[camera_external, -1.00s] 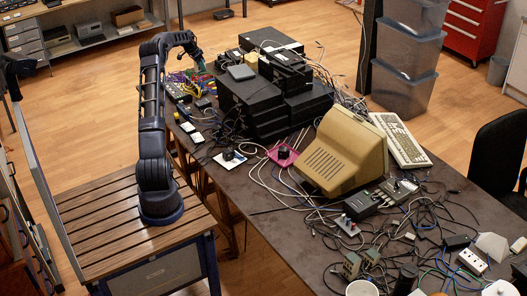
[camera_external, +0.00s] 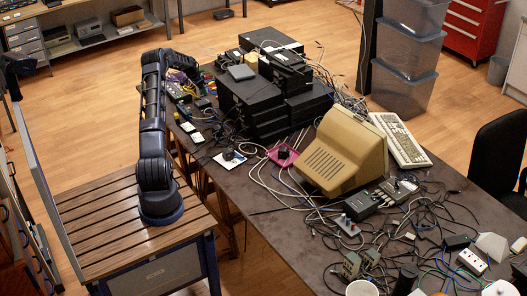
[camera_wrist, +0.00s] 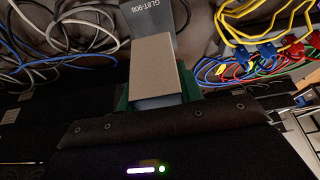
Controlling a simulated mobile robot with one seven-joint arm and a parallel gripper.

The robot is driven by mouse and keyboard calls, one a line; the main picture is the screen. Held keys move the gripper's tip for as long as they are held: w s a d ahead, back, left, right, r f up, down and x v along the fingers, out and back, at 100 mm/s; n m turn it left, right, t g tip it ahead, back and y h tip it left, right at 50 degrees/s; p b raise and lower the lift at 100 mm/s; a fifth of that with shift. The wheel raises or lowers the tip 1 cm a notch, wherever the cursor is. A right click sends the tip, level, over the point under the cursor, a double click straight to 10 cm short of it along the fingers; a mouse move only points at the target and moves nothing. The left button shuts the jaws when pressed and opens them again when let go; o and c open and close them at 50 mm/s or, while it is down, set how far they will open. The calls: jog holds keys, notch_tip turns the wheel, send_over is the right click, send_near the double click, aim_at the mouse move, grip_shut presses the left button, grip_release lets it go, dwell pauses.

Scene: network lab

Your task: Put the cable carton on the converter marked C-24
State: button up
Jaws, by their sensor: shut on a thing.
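In the wrist view a plain tan carton (camera_wrist: 152,68) is held between the green fingers of my gripper (camera_wrist: 157,97). The fingers are mostly hidden by the carton and the dark wrist housing. Just beyond the carton is a grey piece (camera_wrist: 149,20) with the printed mark GL8T-908. Whether the carton touches it cannot be told. In the external view my gripper and the carton cannot be made out behind my bent arm, near the far left end of the table. The mark C-24 cannot be read in any view.
Yellow, red and blue cables (camera_wrist: 265,40) lie to the right in the wrist view, grey and blue ones (camera_wrist: 60,40) to the left. On the table (camera_external: 265,225), a stack of black boxes (camera_external: 265,105) stands right of my arm. A beige monitor (camera_external: 340,155) stands farther right.

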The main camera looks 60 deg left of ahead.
aim_at(203, 96)
jog(key=shift+f, duration=2.2)
jog(key=o, duration=1.1)
jog(key=shift+f, duration=0.1)
jog(key=shift+c, duration=0.2)
jog(key=v, duration=1.2)
